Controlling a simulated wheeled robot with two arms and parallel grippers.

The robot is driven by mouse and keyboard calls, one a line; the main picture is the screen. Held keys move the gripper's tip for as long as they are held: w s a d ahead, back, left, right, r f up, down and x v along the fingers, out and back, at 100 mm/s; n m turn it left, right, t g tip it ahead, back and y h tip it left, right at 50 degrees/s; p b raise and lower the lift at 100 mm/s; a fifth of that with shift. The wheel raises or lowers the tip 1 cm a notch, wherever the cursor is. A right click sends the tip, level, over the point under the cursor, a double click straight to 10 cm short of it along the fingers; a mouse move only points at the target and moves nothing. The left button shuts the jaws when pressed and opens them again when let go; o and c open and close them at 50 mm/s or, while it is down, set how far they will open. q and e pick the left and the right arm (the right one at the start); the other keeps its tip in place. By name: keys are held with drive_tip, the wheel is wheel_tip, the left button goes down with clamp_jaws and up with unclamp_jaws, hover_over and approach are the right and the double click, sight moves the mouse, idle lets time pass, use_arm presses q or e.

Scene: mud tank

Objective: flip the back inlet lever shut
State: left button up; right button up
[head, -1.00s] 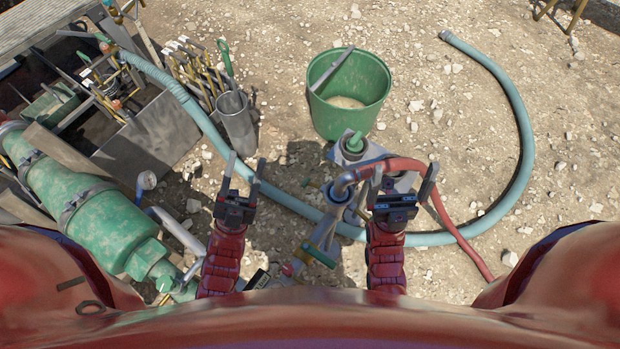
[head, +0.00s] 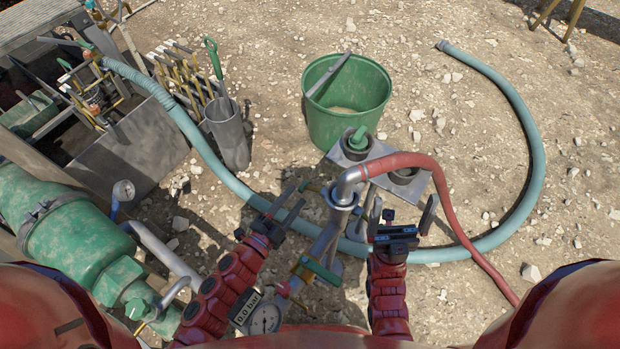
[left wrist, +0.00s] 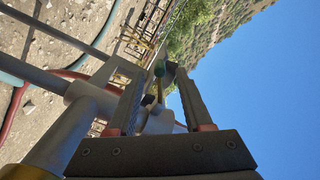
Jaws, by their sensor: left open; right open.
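A manifold of grey pipe (head: 326,240) stands in front of me, with the red hose's metal elbow (head: 349,184) on its top. The back inlet lever (head: 313,187) is a small green-tipped handle on a brass valve at the manifold's far left side. A nearer green lever (head: 320,271) sits lower on the manifold. My right gripper (head: 405,203) is open and empty, right of the manifold.
A green bucket (head: 345,130) stands behind the manifold. A blue-green hose (head: 525,150) curves around on the gravel, and the red hose (head: 450,205) runs right. A pressure gauge (head: 264,319) is close to my left arm. A green tank (head: 75,245) lies at left.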

sight(307, 182)
use_arm(q)
drive_tip(key=x, duration=0.8)
clamp_jaws()
idle(1.2)
